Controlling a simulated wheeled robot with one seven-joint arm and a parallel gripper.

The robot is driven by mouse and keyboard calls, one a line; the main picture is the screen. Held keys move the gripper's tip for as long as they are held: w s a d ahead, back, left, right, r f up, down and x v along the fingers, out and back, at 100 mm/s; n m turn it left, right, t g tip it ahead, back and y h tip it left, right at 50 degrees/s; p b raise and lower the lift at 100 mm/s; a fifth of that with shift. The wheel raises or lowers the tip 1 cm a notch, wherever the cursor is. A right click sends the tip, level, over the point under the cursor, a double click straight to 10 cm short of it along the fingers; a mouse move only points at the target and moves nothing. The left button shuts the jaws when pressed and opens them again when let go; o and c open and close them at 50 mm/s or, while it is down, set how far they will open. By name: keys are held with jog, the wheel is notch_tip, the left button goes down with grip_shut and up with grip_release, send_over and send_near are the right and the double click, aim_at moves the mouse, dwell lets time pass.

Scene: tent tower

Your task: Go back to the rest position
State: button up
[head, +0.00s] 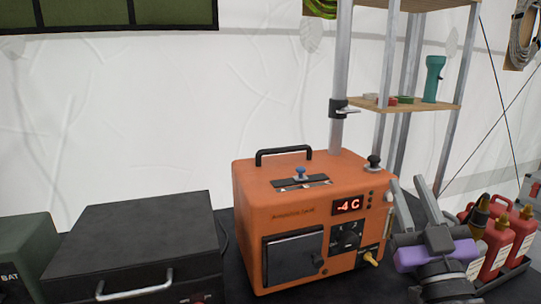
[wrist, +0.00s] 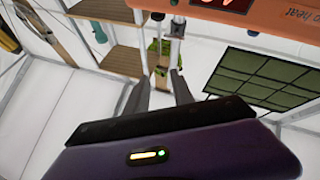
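My gripper (head: 406,184) is at the lower right of the head view, just right of the orange heater box (head: 318,225), with its fingers pointing up. The two grey fingers stand apart with nothing between them. In the wrist view my gripper (wrist: 160,76) also shows spread, empty fingers. The orange box has a red display reading "-4 C", a slider with a blue knob on top, a dial and a dark door. Part of it shows along the top of the wrist view (wrist: 265,20), which looks turned over.
A black case (head: 135,245) and a dark green box (head: 25,260) stand to the left. Red bottles (head: 500,240) stand in a tray close right of my gripper. A shelf rack (head: 405,107) with a teal flashlight (head: 433,78) rises behind. A metal pole (head: 340,75) stands behind the box.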

jog(key=s+a+f+m+g+h+p, duration=0.2)
jog(key=s+f+m+g+h, duration=0.3)
jog(key=s+f, duration=1.1)
jog(key=s+f+g+y, duration=0.1)
jog(key=s+f, duration=0.2)
jog(key=s, duration=0.5)
jog(key=s+a+f+n+g+y+p, duration=0.1)
jog(key=s+f+y, duration=0.1)
jog(key=s, duration=0.7)
jog(key=s+a+f+n+g+y+p, duration=0.1)
jog(key=s+f+g, duration=0.1)
jog(key=s, duration=0.7)
jog(key=shift+a+f+y, duration=0.2)
jog(key=shift+f+y, duration=0.1)
jog(key=shift+f, duration=0.55)
